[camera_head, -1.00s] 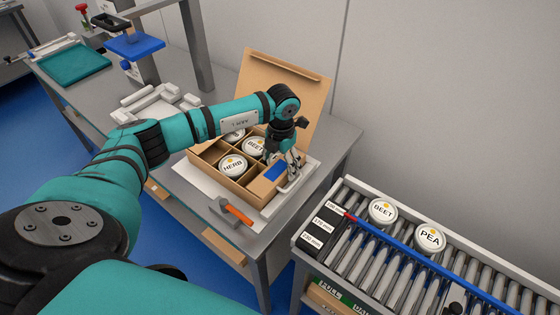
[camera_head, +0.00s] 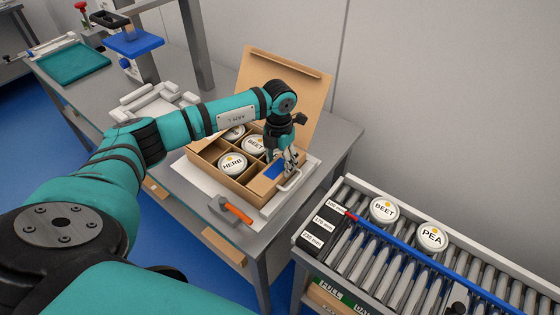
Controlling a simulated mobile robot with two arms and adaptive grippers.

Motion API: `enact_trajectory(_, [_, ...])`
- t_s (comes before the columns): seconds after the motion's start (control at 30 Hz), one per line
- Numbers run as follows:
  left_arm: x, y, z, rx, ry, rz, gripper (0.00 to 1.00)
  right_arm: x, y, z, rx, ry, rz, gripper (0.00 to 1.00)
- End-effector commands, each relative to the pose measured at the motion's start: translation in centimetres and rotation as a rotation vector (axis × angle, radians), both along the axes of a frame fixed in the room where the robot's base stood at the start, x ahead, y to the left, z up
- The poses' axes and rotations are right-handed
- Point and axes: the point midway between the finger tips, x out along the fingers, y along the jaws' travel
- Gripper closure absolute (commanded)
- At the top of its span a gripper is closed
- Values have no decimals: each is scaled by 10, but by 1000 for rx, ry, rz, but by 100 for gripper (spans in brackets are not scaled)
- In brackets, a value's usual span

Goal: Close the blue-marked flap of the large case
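The large case is an open cardboard box (camera_head: 207,172) with divided cells on the table. Its tall back lid (camera_head: 283,75) stands up. White-lidded tubs sit in the cells, among them one marked HERB (camera_head: 232,163) and one marked BEET (camera_head: 254,145). The flap with the blue mark (camera_head: 273,170) is at the case's right side; its exact angle is hard to tell. My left gripper (camera_head: 290,166) points down at that right side, close beside the blue mark. Its fingers are small and partly overlapped, so neither their opening nor contact is clear. My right gripper is out of view.
An orange-handled hammer (camera_head: 236,212) lies in front of the case. A roller conveyor (camera_head: 400,275) at the right carries BEET (camera_head: 384,210) and PEA (camera_head: 432,237) tubs. A wall stands behind. A teal tray (camera_head: 74,63) lies at the far left.

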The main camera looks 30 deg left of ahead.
Motion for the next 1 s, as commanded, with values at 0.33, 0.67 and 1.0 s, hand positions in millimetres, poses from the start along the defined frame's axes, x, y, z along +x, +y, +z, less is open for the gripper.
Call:
enact_trajectory(0.33, [0, 0, 1, 0, -1, 0, 19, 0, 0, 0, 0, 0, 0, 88])
enact_trajectory(0.67, [2, 0, 25, 0, -5, 0, 19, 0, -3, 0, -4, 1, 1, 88])
enact_trajectory(1.0, [1, 1, 95, 1, -4, 1, 19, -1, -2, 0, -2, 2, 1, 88])
